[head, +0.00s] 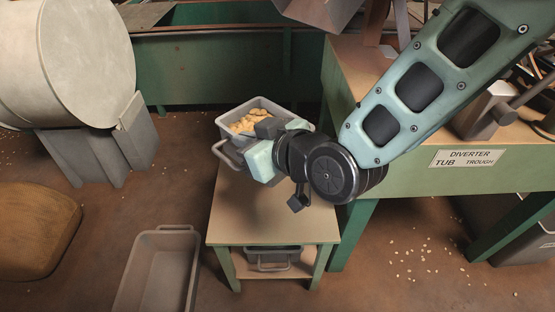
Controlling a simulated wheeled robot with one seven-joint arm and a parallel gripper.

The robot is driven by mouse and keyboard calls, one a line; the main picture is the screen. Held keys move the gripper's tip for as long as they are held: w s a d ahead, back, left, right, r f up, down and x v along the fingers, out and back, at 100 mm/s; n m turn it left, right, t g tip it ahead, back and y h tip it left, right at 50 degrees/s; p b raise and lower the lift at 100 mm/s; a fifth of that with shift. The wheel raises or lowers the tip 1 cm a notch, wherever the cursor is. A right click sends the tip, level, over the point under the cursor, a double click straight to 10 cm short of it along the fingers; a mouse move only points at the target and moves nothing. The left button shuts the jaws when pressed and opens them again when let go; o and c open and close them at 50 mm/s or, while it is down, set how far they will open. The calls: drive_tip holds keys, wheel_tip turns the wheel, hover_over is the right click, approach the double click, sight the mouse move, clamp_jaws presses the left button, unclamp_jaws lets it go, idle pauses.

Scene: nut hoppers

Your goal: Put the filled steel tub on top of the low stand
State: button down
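The grey steel tub (232,118), filled with tan nuts (248,123), is at the far end of the low stand (270,226) in the head view. A loop handle shows on its near left side. The tub looks slightly turned and overlaps the stand's far edge; I cannot tell whether it rests on the top or is above it. My gripper (270,130) is at the tub's right side, with a dark finger over the rim. The other finger is hidden, so its grip on the tub is unclear.
An empty grey tub (160,268) sits on the floor at front left. Another tub (272,258) is on the stand's lower shelf. A green bench with a sign (467,158) stands at right. A large pale drum (84,60) and a brown sack (35,232) are at left.

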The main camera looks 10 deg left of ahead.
drive_tip(key=shift+w+a, duration=0.2)
drive_tip(key=shift+w, duration=0.05)
drive_tip(key=shift+w+f+b, duration=0.1)
drive_tip(key=shift+f+b, duration=0.2)
drive_tip(key=shift+f, duration=0.15)
wheel_tip(320, 180, down, 9)
drive_tip(key=b, duration=0.5)
drive_tip(key=shift+r, duration=0.1)
drive_tip(key=c, duration=2.1)
unclamp_jaws()
drive_tip(key=shift+f, duration=0.3)
drive_tip(key=o, duration=0.4)
